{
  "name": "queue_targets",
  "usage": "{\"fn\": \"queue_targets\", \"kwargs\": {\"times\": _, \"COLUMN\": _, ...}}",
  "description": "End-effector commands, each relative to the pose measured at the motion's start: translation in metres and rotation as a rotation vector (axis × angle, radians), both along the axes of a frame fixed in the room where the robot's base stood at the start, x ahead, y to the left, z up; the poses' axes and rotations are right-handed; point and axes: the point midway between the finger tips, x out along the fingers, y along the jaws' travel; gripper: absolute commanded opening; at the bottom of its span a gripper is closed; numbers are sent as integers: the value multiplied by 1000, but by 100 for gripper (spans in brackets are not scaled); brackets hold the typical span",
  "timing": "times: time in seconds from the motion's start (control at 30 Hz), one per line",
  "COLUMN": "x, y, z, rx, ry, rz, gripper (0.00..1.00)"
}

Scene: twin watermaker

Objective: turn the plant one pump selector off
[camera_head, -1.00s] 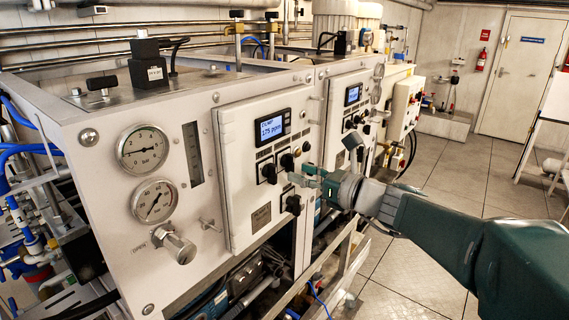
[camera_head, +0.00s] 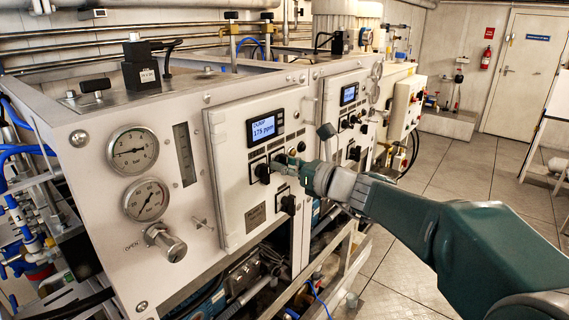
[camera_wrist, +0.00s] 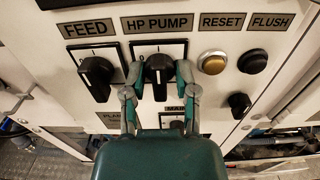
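The HP PUMP selector (camera_wrist: 158,70) is a black knob with its handle roughly upright under its label in the wrist view. My gripper (camera_wrist: 158,77) has one finger on each side of this knob. The fingers stand wider than the handle, and I cannot tell whether either touches it. The black FEED selector (camera_wrist: 96,74) is just left, its handle tilted. In the head view my gripper (camera_head: 288,161) is at the front of the near white panel (camera_head: 232,160), covering part of the pump selector. A lit display (camera_head: 265,127) above reads 175 ppm.
An amber RESET button (camera_wrist: 212,63) and a black FLUSH button (camera_wrist: 252,61) are right of the pump selector. Another black knob (camera_wrist: 239,103) is below them. Two gauges (camera_head: 133,152) are left on the cabinet. Open floor (camera_head: 455,185) is to the right.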

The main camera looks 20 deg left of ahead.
Motion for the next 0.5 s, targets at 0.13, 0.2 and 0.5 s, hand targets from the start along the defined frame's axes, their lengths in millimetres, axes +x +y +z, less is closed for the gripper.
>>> {"fn": "queue_targets", "kwargs": {"times": 0.13, "x": 0, "y": -4, "z": 2, "rx": 0, "ry": -4, "rz": -4, "gripper": 0}}
{"fn": "queue_targets", "kwargs": {"times": 0.2, "x": 0, "y": -5, "z": 2, "rx": -1, "ry": -9, "rz": -5, "gripper": 0}}
{"fn": "queue_targets", "kwargs": {"times": 0.5, "x": 0, "y": -8, "z": 3, "rx": -42, "ry": -117, "rz": -6, "gripper": 0}}
